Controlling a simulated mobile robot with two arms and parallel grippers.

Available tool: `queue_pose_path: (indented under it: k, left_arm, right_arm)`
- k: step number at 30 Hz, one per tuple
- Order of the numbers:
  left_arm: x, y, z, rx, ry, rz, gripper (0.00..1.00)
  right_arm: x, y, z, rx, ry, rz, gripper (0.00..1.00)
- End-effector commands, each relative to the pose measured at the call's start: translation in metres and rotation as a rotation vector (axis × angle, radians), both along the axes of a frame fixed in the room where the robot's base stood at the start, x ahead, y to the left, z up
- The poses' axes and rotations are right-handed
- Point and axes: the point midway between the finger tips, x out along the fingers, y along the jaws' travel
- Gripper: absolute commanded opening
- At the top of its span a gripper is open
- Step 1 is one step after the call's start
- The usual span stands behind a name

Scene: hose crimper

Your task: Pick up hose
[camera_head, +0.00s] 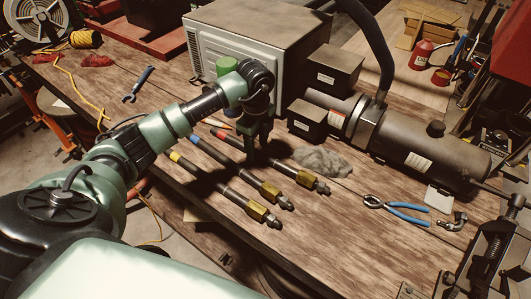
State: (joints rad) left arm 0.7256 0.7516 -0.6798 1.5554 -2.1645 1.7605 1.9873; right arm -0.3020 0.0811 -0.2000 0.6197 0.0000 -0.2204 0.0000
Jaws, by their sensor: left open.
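Three short dark hoses with brass fittings lie side by side on the wooden workbench (330,250). The nearest hose has a yellow band (229,194), the middle one a blue band (236,173), and the farthest one a red band (282,167). Their fittings point toward the lower right. My left gripper (251,155) points down over the blue-banded and red-banded hoses, close to the red-banded one. It is open; its dark fingers blend with the shadow, and I cannot tell whether they touch a hose. My right gripper is not in view.
A grey ventilated box (260,38) and a black motor-like cylinder (420,140) stand behind the hoses. A grey rag (322,161) lies beside them. Blue-handled pliers (400,209) lie to the right. A vise-like device (492,250) stands at the right edge. Bare bench lies in front.

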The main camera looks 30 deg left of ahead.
Motion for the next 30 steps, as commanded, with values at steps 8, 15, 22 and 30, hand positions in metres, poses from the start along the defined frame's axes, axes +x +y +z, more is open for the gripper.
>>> queue_pose_path:
  k: [8, 15, 22, 30]
  left_arm:
    - [0.001, 0.000, -0.016, 0.000, -0.002, -0.001, 0.48]
    - [0.001, 0.000, -0.016, 0.000, -0.002, -0.001, 0.15]
    - [0.001, 0.000, -0.015, -0.001, -0.005, 0.000, 0.00]
    - [0.002, 0.000, -0.012, -0.002, -0.006, 0.000, 0.00]
  right_arm:
    - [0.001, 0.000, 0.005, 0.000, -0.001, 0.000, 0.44]
    - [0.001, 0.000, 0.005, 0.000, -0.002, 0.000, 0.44]
    - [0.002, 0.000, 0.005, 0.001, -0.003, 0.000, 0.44]
    - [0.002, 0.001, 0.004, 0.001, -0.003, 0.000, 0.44]
